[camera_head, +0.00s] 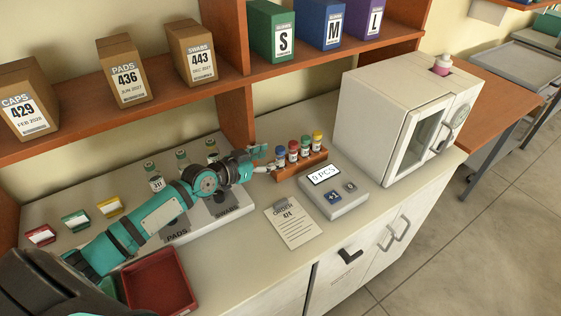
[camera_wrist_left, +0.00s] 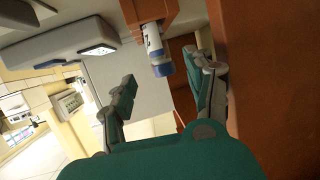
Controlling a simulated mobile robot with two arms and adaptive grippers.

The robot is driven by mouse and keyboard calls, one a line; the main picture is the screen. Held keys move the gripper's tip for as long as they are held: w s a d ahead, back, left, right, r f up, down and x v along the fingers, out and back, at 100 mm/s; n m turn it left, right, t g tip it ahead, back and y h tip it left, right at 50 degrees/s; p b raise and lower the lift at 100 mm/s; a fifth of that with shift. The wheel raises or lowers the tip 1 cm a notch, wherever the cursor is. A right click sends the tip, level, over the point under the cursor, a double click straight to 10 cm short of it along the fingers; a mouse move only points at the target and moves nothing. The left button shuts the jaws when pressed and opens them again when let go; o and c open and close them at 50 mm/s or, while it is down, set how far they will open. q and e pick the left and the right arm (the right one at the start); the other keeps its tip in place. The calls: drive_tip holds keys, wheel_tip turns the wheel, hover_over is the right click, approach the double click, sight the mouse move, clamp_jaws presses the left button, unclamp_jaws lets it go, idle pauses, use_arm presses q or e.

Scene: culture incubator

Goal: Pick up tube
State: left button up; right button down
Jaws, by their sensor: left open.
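A small wooden rack (camera_head: 302,166) on the counter holds several upright tubes with coloured caps. The blue-capped tube (camera_head: 280,158) is at its left end, with a red-capped tube (camera_head: 293,151) beside it and a yellow-capped tube (camera_head: 317,141) at the right end. My left gripper (camera_head: 263,161) is open just left of the rack. In the left wrist view the blue-capped tube (camera_wrist_left: 156,47) lies ahead of the gap between the spread fingers of my left gripper (camera_wrist_left: 163,88), and nothing is gripped. My right gripper is not in view.
A counting device (camera_head: 335,196) stands right of the rack, with a white incubator (camera_head: 400,120) behind it. An order sheet (camera_head: 293,222) lies in front. Glass bottles (camera_head: 154,177) stand behind my arm. A red tray (camera_head: 155,284) is at lower left. A shelf (camera_head: 180,98) runs above.

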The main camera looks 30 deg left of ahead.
sight(280, 151)
use_arm(q)
drive_tip(key=shift+a+p+x, duration=0.1)
drive_tip(key=shift+p+x, duration=0.2)
drive_tip(key=shift+x, duration=1.1)
drive_tip(key=shift+a+p+x, duration=0.15)
drive_tip(key=shift+p+x, duration=0.15)
drive_tip(key=shift+x, duration=1.1)
drive_tip(key=shift+r, duration=0.2)
drive_tip(key=shift+c, duration=0.2)
clamp_jaws()
